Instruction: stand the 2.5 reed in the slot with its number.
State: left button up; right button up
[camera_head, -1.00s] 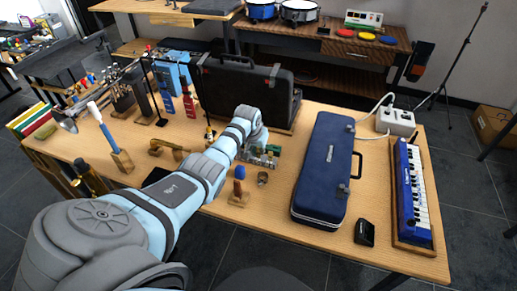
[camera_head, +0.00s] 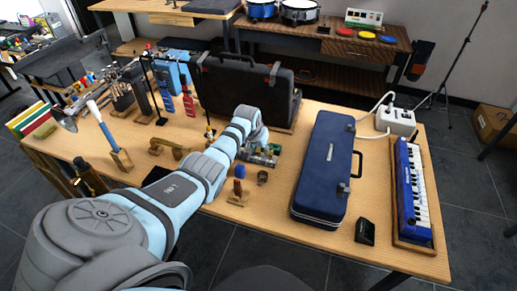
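My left arm reaches in from the lower left to the middle of the table, with its wrist bent downward. My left gripper (camera_head: 259,151) is at the far end, mostly hidden by the wrist, over or beside a small low cluster of greenish and metallic parts (camera_head: 271,154). I cannot tell whether its fingers are open or shut, or whether they hold anything. No reed, slot or number can be made out at this size; the cluster may be the slotted holder. My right gripper is not in view.
A small cup (camera_head: 262,177) and a blue-topped piece on a wooden stand (camera_head: 239,186) are close in front. A blue case (camera_head: 322,172) lies to the right, beside a keyboard (camera_head: 412,190). A black case (camera_head: 240,90) stands behind.

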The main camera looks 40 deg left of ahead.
pick_arm(q)
jog(key=v, duration=1.2)
jog(key=shift+d, duration=0.1)
